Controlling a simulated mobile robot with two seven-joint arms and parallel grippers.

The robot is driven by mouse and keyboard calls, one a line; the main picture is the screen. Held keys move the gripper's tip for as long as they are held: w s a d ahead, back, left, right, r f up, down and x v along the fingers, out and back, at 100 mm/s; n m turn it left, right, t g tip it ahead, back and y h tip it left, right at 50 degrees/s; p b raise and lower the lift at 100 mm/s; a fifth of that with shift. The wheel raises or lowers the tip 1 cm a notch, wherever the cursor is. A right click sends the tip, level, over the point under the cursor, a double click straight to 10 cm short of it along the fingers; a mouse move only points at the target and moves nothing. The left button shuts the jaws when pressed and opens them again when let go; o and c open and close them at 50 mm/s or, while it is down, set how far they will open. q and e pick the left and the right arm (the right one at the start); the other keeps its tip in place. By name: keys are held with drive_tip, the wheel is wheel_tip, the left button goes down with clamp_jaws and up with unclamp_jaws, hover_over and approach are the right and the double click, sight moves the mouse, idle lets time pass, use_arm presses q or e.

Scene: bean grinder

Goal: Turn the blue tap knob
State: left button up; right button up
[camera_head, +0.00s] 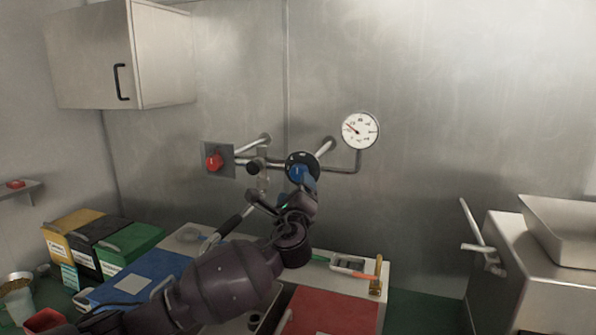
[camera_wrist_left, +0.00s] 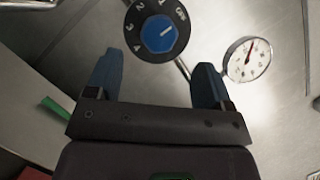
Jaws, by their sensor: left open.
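My right gripper is not in view.
A pressure gauge (camera_head: 360,130) is to the right of the dial, and a red knob (camera_head: 214,162) is to its left. Pipes (camera_head: 325,148) stick out nearby. Below are a blue panel (camera_head: 140,275) and a red panel (camera_head: 330,310). A steel machine (camera_head: 540,270) stands at right.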

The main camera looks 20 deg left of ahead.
sight(298, 175)
use_arm(q)
drive_tip(key=shift+p+x, duration=0.65)
drive_tip(key=shift+x, duration=3.3)
drive_tip(key=shift+c, duration=0.4)
drive_tip(key=shift+f, duration=0.1)
drive_tip(key=c, duration=0.8)
drive_tip(key=shift+c, duration=0.2)
